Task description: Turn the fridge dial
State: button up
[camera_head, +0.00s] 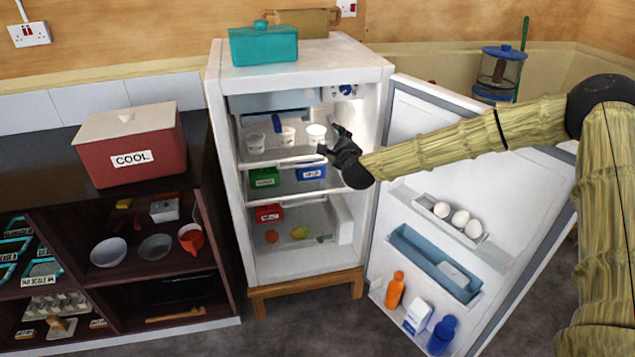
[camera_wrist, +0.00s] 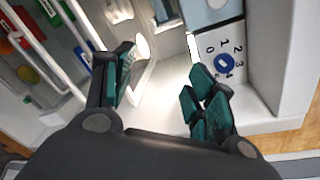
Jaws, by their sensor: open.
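The fridge (camera_head: 225,170) stands in the middle of the head view with its door (camera_head: 400,235) swung open to the right. The blue fridge dial (camera_head: 345,89) is on a white panel high on the inner right side. In the wrist view the dial (camera_wrist: 225,65) has a white mark and sits beside printed numbers on the panel, just beyond my right finger. My gripper (camera_head: 335,145) is in the fridge opening, below the dial. In the wrist view my gripper (camera_wrist: 165,85) is open and empty, its fingers apart. I cannot tell whether a finger touches the panel.
White cups (camera_head: 287,136), green, blue and red boxes, and fruit sit on the fridge shelves near my gripper. The open door holds eggs (camera_head: 460,217) and bottles. A teal box (camera_head: 263,45) stands on top. A red COOL box (camera_head: 130,150) is on the left counter.

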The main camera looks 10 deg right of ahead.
jog(key=s+a+f+n+g+y, duration=0.1)
jog(key=s+a+f+n, duration=0.3)
jog(key=f, duration=0.6)
jog(key=shift+s+a+g, duration=0.6)
jog(key=shift+s+a, duration=0.45)
jog(key=shift+s, duration=0.05)
jog(key=shift+f, duration=0.1)
jog(key=shift+o, duration=0.2)
